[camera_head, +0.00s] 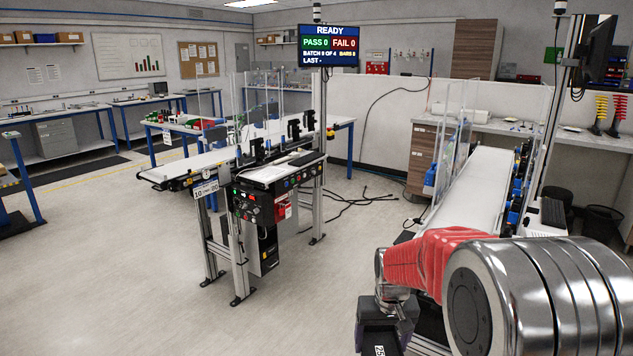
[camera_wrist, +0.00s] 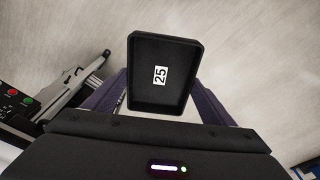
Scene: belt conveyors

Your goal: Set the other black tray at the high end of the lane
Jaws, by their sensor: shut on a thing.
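A black tray (camera_wrist: 158,108) with a white label reading 25 is between the two fingers of my gripper (camera_wrist: 160,100) in the wrist view. My gripper is shut on it, with the tray's open face toward the wrist camera and the tray looking empty. It is held over the pale floor. In the head view, the 25 label (camera_head: 380,350) shows at the bottom edge, below my red and silver arm; most of the tray is out of frame. A white-belted lane (camera_head: 474,196) runs away from me at the right. My arm hides its near end.
Clear panels (camera_head: 452,145) line the right lane's left side; blue and black fittings (camera_head: 518,190) line its right. Another conveyor (camera_head: 268,173) with black devices stands left of centre, a READY screen (camera_head: 328,46) above it. Cables (camera_head: 365,205) lie on the floor between. The left floor is clear.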

